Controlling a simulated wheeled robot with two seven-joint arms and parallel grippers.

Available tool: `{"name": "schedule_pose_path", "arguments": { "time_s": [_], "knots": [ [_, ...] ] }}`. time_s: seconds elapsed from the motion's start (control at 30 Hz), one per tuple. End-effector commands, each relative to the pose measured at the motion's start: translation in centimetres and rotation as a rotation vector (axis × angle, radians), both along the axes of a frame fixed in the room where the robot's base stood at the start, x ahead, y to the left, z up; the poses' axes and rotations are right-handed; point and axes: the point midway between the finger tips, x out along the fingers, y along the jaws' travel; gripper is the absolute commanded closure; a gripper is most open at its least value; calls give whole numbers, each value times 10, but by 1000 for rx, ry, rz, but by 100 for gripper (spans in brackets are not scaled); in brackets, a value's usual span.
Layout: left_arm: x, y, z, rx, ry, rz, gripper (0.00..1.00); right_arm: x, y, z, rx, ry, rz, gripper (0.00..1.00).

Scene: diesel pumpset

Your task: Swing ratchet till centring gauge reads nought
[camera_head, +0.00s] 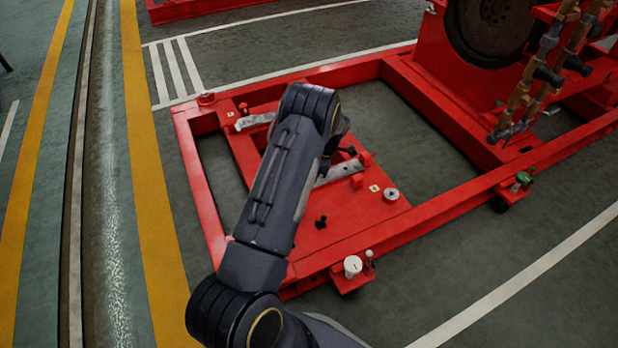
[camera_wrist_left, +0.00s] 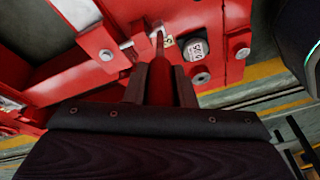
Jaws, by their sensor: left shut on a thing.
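My left arm reaches over the red frame in the head view. Its gripper is mostly hidden behind the wrist there. In the left wrist view my left gripper (camera_wrist_left: 160,88) is shut on a narrow dark-red handle, which looks like the ratchet (camera_wrist_left: 159,56). Its far end meets a pale metal rod by a red block. A small round gauge (camera_wrist_left: 197,49) with a white face and dark marks sits just right of the ratchet's far end. Its reading is too small to make out. My right gripper is in neither view.
The red base frame (camera_head: 437,219) has raised rails and an inner plate (camera_head: 330,232) with bolts and small blocks. A large dark wheel (camera_head: 493,28) and brass pipes (camera_head: 534,88) stand at upper right. Open floor lies left.

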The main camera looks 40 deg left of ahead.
Motion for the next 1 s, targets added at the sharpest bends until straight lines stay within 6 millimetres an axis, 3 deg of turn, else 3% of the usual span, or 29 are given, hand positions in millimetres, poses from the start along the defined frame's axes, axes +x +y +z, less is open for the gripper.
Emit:
{"name": "schedule_pose_path", "arguments": {
  "time_s": [0.33,0.37,0.5,0.8,1.0],
  "knots": [
    [1,-1,-1,-1,-2,-2,100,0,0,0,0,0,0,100],
    [1,-1,-1,-1,-2,-2,74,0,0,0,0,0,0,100],
    [1,-1,-1,-1,-1,-1,56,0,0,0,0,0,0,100],
    [1,-1,1,0,0,-1,55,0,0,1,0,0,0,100],
    [8,-5,27,0,-3,-2,55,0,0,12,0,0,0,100]
  ]
}}
